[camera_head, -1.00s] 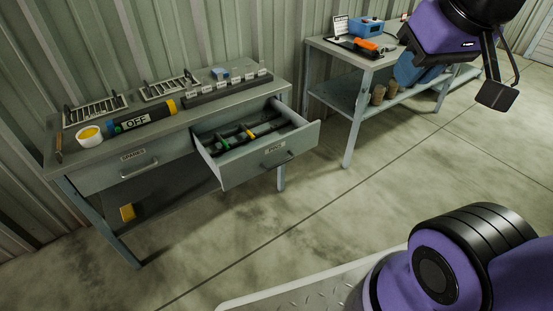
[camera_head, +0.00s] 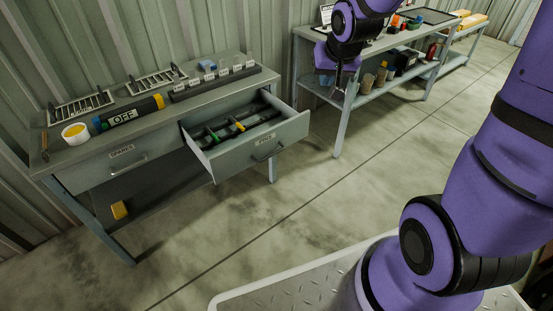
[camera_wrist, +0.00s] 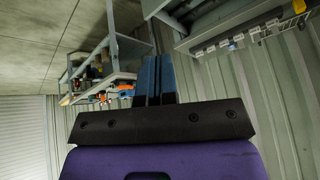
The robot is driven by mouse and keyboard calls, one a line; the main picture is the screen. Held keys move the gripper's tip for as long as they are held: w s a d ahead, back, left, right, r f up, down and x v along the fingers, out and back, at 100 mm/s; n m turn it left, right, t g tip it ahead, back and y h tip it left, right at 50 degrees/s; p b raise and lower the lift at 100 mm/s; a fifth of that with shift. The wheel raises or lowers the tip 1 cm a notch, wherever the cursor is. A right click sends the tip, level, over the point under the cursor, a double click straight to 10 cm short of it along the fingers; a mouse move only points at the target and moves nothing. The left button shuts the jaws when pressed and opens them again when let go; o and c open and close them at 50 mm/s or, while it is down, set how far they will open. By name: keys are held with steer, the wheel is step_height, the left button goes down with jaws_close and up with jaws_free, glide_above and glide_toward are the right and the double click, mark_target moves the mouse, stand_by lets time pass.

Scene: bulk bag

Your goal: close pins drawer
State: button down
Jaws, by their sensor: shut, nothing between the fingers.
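The pins drawer (camera_head: 241,158) is pulled well out of the right side of the grey workbench (camera_head: 72,160). In the wrist view my gripper (camera_wrist: 155,75) is shut and empty, pointing toward the wall.
A second bench (camera_head: 345,115) with a lower shelf stands to the right. The floor in front of the open drawer is clear.

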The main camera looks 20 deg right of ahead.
steer(key=w+a+f+m+t+y, duration=0.15)
steer(key=f+m, duration=0.25)
steer(key=f, duration=0.9)
steer(key=w+f+m+t+y, duration=0.1)
steer(key=w+f+m, duration=0.2)
steer(key=f, duration=0.9)
steer(key=w+a+f+m+t+y, duration=0.15)
steer(key=f+m, duration=0.25)
steer(key=f, duration=0.9)
steer(key=w+a+f, duration=0.3)
steer(key=w+f, duration=0.2)
steer(key=w, duration=0.7)
steer(key=shift+a, duration=0.15)
steer(key=shift+f, duration=0.1)
